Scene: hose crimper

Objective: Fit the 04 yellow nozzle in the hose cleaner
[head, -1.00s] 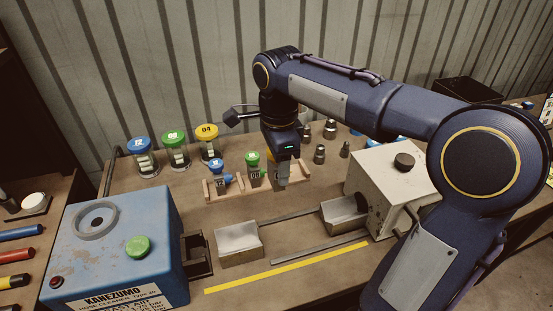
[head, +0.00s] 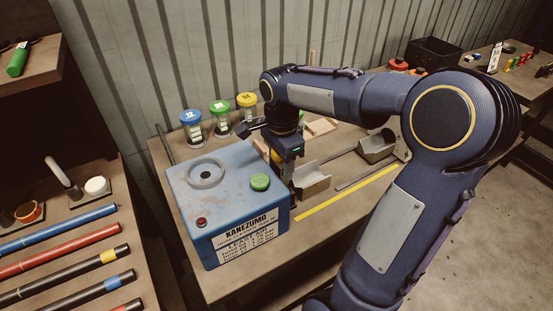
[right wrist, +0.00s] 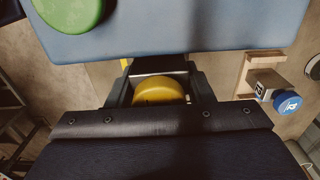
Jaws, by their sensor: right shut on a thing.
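The hose cleaner (head: 232,208) is a blue box labelled KANEZUMO, with a grey ring opening (head: 207,173) and a green button (head: 260,182) on top. My right gripper (head: 277,172) is beside its far right side, right of the ring. In the right wrist view the gripper is shut on the yellow nozzle (right wrist: 158,90), whose round cap shows between the fingers. The cleaner's blue top (right wrist: 190,25) lies just beyond it there. The nozzle's number and lower part are hidden. My left gripper is in neither view.
In the right wrist view, a blue-capped nozzle (right wrist: 287,103) sits by the wooden rack (right wrist: 245,75). A metal tray (head: 312,180) is right of the gripper. Hoses lie at left.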

